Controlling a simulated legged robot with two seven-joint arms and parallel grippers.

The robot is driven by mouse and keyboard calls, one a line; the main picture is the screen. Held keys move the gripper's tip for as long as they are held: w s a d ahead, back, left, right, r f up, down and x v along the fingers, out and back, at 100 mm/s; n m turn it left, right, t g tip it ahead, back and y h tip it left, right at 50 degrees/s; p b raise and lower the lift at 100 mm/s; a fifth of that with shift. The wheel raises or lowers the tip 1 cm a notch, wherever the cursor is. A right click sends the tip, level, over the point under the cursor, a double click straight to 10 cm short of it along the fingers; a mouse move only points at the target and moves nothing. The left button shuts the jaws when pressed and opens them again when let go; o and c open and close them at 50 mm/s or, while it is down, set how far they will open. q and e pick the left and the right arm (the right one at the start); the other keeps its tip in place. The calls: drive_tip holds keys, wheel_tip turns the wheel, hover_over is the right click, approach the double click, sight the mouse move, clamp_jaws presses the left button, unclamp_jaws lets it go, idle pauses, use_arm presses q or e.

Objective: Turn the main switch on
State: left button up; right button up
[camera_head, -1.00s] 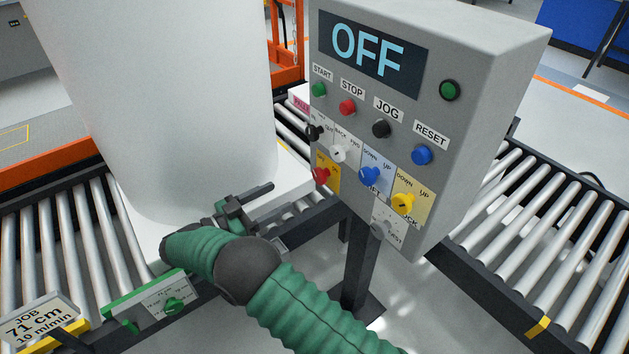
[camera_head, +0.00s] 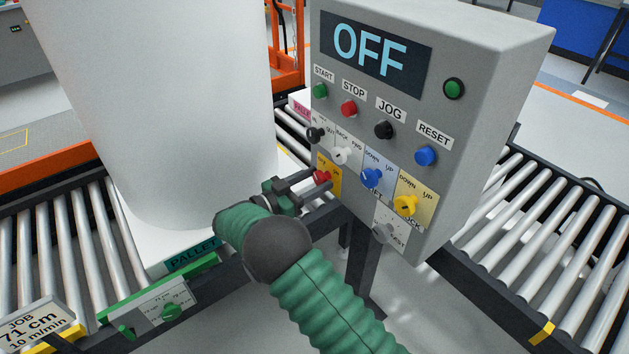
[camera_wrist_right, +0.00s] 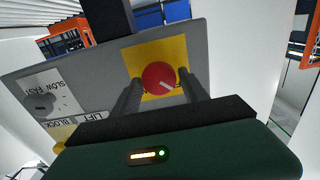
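The main switch is a red knob (camera_head: 322,177) on a yellow plate at the lower left of the grey control box (camera_head: 480,130). The box's display (camera_head: 374,54) reads OFF. My right gripper (camera_head: 311,181) has its fingertips at the red knob. In the right wrist view the red knob (camera_wrist_right: 158,76) shows between and just beyond the two fingertips, with a pale mark on its face. The fingers stand apart, one on each side, with a small gap visible. The plate's lettering is partly hidden by the fingers. My left gripper is not in view.
Close to the red knob are a black knob (camera_head: 315,134), a white knob (camera_head: 341,155) and a blue knob (camera_head: 371,177). A large white cylinder (camera_head: 150,110) stands on a pallet to the left. Roller conveyors (camera_head: 545,225) run on both sides.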

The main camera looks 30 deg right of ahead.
drive_tip(key=c, duration=1)
